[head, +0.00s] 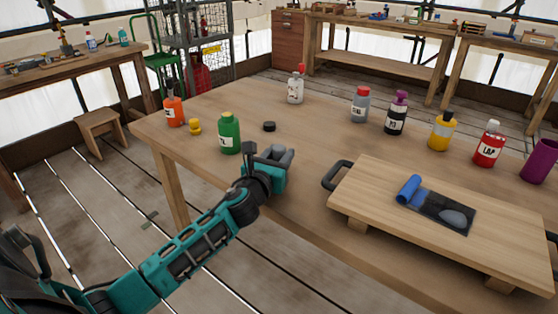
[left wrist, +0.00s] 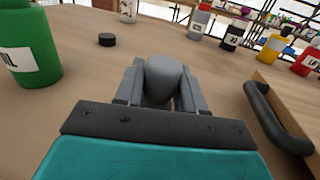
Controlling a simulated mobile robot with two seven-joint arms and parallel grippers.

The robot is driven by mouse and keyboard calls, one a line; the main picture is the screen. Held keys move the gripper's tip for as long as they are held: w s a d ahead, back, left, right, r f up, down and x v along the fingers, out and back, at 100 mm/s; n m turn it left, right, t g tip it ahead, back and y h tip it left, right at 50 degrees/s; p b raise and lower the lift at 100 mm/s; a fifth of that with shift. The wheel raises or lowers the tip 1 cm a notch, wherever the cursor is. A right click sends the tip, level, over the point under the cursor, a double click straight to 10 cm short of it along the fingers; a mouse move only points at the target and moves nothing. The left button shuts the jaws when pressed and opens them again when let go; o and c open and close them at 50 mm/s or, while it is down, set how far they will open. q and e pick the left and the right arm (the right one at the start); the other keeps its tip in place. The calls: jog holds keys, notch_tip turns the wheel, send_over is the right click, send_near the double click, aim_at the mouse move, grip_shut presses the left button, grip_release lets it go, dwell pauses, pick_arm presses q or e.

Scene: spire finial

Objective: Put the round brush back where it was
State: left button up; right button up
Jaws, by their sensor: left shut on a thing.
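My left gripper (head: 272,160) is low over the near part of the table, between the green bottle and the raised board. In the left wrist view, my left gripper (left wrist: 158,88) is shut on a grey, rounded thing (left wrist: 163,76), which also shows between the fingers in the head view (head: 285,157). It may be the round brush, but no bristles can be made out and its lower part is hidden by the gripper. I cannot tell whether it touches the table. My right gripper is not in view.
The green bottle (head: 229,135) and a black disc (head: 269,126) are left of and beyond the gripper. Bare table (head: 320,135) lies beyond the gripper.

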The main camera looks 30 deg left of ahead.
pick_arm(q)
jog(key=shift+r, duration=0.1)
jog(key=shift+f, duration=0.25)
jog(key=o, duration=1)
jog(key=shift+o, duration=0.2)
jog(key=shift+r, duration=0.1)
jog(key=shift+r, duration=0.15)
jog(key=s, duration=0.3)
jog(key=s+d, duration=0.1)
jog(key=s, duration=0.2)
jog(key=s+d, duration=0.1)
jog(key=s, duration=0.3)
jog(key=shift+s+p, duration=0.1)
jog(key=shift+p, duration=0.3)
jog(key=shift+s+d, duration=0.1)
jog(key=shift+s, duration=0.75)
